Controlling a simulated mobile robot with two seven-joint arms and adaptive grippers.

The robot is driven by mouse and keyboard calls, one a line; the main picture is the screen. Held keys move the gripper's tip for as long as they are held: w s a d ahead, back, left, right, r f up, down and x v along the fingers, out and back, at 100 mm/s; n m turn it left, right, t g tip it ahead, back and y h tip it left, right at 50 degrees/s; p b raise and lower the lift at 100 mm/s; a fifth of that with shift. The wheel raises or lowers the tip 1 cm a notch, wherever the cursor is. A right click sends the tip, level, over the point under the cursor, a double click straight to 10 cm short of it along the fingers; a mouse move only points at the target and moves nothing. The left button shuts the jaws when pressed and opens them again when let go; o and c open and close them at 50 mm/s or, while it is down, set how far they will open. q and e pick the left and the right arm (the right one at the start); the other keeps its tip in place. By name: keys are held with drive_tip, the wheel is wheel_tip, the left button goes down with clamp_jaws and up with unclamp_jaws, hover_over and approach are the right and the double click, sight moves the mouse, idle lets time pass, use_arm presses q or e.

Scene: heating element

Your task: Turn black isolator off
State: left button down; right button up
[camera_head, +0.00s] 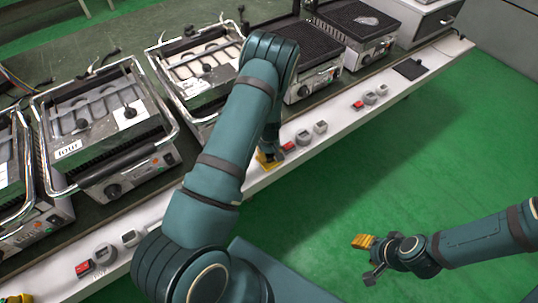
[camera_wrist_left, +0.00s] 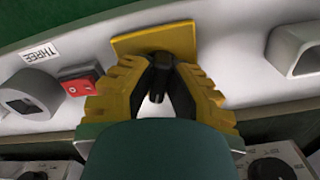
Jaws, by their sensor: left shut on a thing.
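The black isolator (camera_wrist_left: 157,92) is a dark knob on a yellow plate (camera_wrist_left: 155,38), mounted on the white panel edge. It shows in the left wrist view between the yellow fingers of my left gripper (camera_wrist_left: 158,78), which are shut on it. In the head view my left gripper (camera_head: 269,156) is at the panel's front edge, and my arm hides most of it and the knob. My right gripper (camera_head: 366,260) hangs over the green floor, apart from the bench, with its fingers spread and nothing between them.
A red switch (camera_wrist_left: 80,84) and a grey socket (camera_wrist_left: 28,102) sit left of the isolator in the left wrist view, under a "THREE" label (camera_wrist_left: 38,53). Several contact grills (camera_head: 105,130) stand along the bench behind the white panel (camera_head: 330,128). The green floor (camera_head: 440,150) in front is clear.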

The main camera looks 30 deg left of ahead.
sight(270, 155)
use_arm(q)
drive_tip(key=shift+d+f+n, duration=0.1)
drive_tip(key=shift+n, duration=2)
drive_tip(key=c, duration=0.9)
unclamp_jaws()
drive_tip(key=shift+c, duration=0.2)
wheel_tip(270, 155, up, 12)
